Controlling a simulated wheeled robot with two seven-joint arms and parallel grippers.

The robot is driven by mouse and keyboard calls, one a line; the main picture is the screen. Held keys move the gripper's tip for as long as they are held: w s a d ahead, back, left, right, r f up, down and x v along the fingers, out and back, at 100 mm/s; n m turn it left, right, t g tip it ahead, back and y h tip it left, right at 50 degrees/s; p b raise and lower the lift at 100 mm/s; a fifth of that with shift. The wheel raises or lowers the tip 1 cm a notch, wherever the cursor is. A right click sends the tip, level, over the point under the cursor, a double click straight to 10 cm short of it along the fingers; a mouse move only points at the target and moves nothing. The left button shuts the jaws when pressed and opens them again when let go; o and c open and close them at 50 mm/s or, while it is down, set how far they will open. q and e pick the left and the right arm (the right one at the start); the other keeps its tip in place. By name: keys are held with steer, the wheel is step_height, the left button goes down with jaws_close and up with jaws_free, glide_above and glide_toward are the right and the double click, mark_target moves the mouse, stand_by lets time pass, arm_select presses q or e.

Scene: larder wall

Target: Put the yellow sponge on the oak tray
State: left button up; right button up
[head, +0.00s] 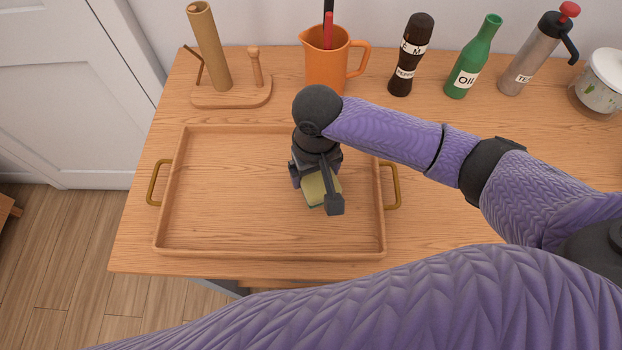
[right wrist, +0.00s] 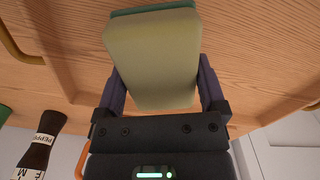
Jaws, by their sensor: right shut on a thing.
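The oak tray (head: 225,215) lies on the wooden counter, with a brass handle at each short side. My right gripper (head: 322,190) is over the right part of the tray and points down. It is shut on the yellow sponge (head: 314,190), which has a green layer on one face. In the right wrist view the sponge (right wrist: 152,60) sits between the two fingers (right wrist: 160,90). Whether the sponge touches the tray floor cannot be told. My left gripper is not in view.
Along the back of the counter (head: 440,120) stand a paper roll holder (head: 232,97), an orange jug (head: 325,65), a dark pepper mill (head: 408,60), a green oil bottle (head: 472,60), a grey flask (head: 535,55) and a lidded white pot (head: 600,85). The tray's left and middle are bare.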

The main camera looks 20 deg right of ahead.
mark_target(315, 181)
step_height(315, 181, down, 3)
steer(key=shift+f+b, duration=0.1)
steer(key=shift+b, duration=0.4)
steer(key=o, duration=0.9)
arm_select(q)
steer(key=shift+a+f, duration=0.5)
arm_select(e)
step_height(315, 181, up, 12)
steer(key=p, duration=0.4)
steer(key=shift+f+p, duration=0.15)
steer(key=shift+p, duration=0.25)
steer(key=shift+r, duration=0.4)
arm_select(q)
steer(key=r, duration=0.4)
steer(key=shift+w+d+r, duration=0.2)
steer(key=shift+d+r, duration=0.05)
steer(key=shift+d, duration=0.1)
